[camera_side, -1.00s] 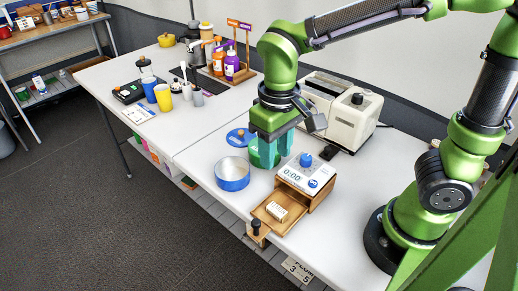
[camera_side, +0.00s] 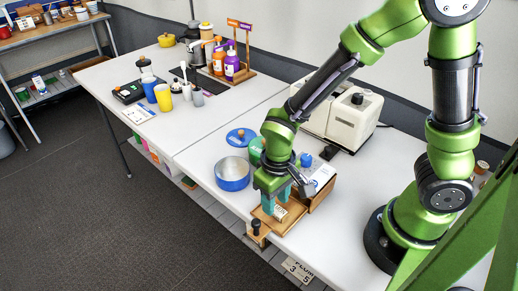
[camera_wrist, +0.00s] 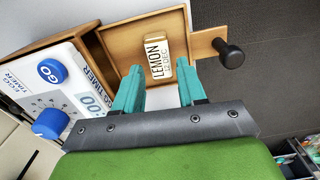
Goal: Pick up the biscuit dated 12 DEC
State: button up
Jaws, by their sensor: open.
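The biscuit (camera_wrist: 157,55) is a cream block with dark lettering that reads LEMON and a line that looks like 12 DEC in the wrist view. It lies in the open wooden drawer (camera_wrist: 124,50). In the side view the biscuit (camera_side: 280,213) shows partly beside my fingers. My gripper (camera_wrist: 158,80) is open and empty. Its two teal fingers point toward the drawer, and the biscuit shows between and beyond their tips. In the side view my gripper (camera_side: 276,203) is low over the drawer; whether it touches the biscuit I cannot tell.
The drawer's dark knob (camera_wrist: 230,53) sticks out at its front. A white egg timer (camera_wrist: 45,85) with blue knobs stands on the drawer box. A blue pot (camera_side: 232,175) stands left of my gripper. A white toaster-like machine (camera_side: 352,118) stands behind.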

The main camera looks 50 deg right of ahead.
jog(key=shift+f, duration=0.95)
jog(key=shift+c, duration=0.3)
grip_shut()
jog(key=shift+r, duration=0.15)
